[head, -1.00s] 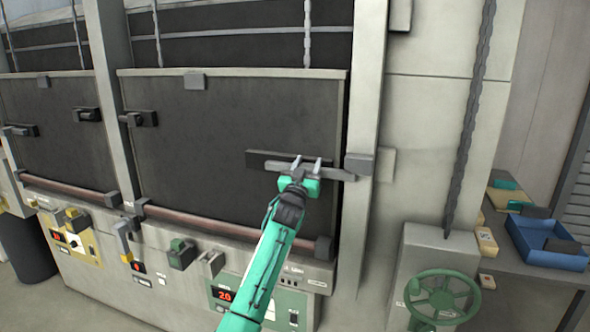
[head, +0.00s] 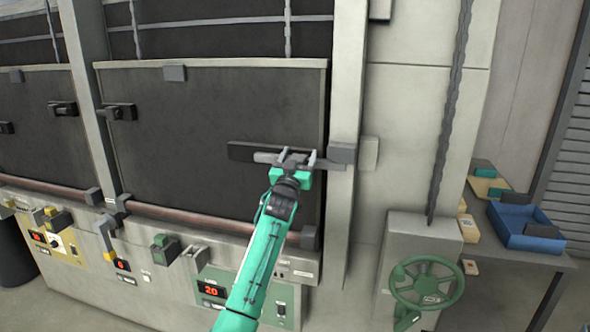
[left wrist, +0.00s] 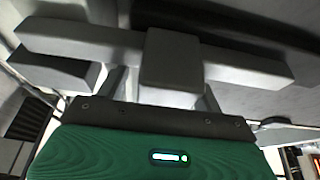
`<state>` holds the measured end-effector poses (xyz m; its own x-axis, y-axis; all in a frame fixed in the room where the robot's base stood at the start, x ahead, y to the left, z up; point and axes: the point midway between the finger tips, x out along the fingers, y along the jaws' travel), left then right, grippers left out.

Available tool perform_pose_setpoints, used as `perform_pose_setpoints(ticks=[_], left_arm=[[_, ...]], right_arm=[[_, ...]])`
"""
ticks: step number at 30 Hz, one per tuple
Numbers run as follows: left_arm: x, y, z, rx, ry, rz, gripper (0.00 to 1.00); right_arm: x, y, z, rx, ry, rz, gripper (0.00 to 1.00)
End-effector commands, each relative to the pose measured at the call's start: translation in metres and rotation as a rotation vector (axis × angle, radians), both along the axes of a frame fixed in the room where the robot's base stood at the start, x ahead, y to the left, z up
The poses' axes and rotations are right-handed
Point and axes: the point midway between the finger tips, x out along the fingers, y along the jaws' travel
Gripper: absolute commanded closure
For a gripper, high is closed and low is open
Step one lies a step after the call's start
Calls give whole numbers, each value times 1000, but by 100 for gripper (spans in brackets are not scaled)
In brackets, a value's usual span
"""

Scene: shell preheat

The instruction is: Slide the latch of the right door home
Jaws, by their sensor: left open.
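The right door (head: 190,130) is a dark panel, shut in its pale frame. Its latch is a grey bar (head: 266,157) across a dark plate (head: 241,151) near the door's right edge. A grey keeper block (head: 343,153) sits on the frame post to the right, close to the bar's right end. My left gripper (head: 299,155) is at the latch, jaws open. In the left wrist view the latch's square knob (left wrist: 172,60) stands between the two fingers (left wrist: 162,88); contact is unclear. The bar (left wrist: 75,42) runs crosswise behind it. My right gripper is not in view.
A red-brown rail (head: 205,223) runs below the door, above control panels with switches. A green handwheel (head: 427,283) stands at lower right, and a blue tray (head: 525,228) lies on a side table. The space in front of the door is otherwise clear.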

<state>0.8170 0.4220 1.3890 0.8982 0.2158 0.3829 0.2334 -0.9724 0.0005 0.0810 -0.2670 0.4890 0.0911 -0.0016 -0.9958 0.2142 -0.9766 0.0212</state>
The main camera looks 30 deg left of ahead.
Motion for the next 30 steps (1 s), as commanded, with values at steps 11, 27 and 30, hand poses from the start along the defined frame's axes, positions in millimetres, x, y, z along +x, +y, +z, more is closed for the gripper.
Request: perform_pose_setpoints(ticks=[11, 27, 30], left_arm=[[-54, -15, -29, 1, -1, -2, 33], [-119, -31, -53, 1, 1, -2, 33], [-121, -32, -53, 1, 1, -2, 33]], right_arm=[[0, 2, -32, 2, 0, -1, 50], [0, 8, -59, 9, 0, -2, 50], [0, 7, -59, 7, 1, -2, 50]])
